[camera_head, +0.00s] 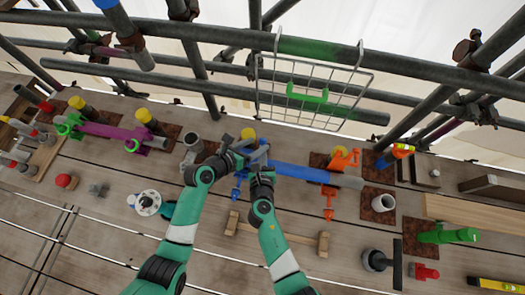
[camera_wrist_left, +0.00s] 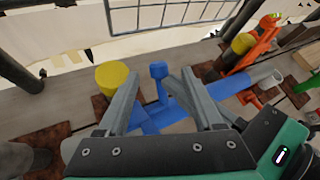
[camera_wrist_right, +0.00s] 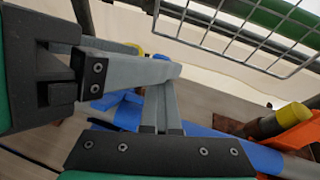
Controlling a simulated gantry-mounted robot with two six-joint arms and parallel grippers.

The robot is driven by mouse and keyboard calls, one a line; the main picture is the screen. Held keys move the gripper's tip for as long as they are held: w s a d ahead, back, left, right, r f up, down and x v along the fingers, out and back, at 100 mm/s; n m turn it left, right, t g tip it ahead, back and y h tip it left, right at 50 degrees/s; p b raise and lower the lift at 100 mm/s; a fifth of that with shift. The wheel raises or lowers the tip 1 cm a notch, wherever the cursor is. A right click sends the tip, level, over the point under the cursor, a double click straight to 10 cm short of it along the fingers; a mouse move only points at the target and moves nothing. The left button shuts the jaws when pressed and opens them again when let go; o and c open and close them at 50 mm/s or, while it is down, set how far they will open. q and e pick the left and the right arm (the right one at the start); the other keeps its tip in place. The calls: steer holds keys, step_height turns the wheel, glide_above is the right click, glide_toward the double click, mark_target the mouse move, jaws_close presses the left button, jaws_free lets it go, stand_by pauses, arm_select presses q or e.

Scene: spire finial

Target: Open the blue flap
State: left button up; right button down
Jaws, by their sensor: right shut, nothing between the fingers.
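A blue clamp (camera_head: 236,192) sits at the left end of a blue tube (camera_head: 300,172) on the deck, partly hidden by my grippers. In the left wrist view, its blue bolt with a knob (camera_wrist_left: 158,72) stands up between the fingers; I cannot clearly tell which blue part is the flap. My left gripper (camera_wrist_left: 155,92) is open, its fingers apart around the blue bolt area; whether they touch it is unclear. My right gripper (camera_wrist_right: 163,95) is shut and empty, its tips close beside the left gripper's fingers, over the blue clamp parts (camera_wrist_right: 122,103).
A wire basket (camera_head: 313,92) hangs from the scaffold pipes behind. Orange clamp parts (camera_head: 343,160) are at the tube's right. A yellow-capped post (camera_wrist_left: 112,76) stands close by the left gripper.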

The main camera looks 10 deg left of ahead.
arm_select(q)
steer(key=shift+s+a, duration=0.2)
steer(key=shift+s, duration=0.2)
arm_select(e)
steer(key=shift+w+d, duration=0.1)
steer(key=shift+d, duration=0.05)
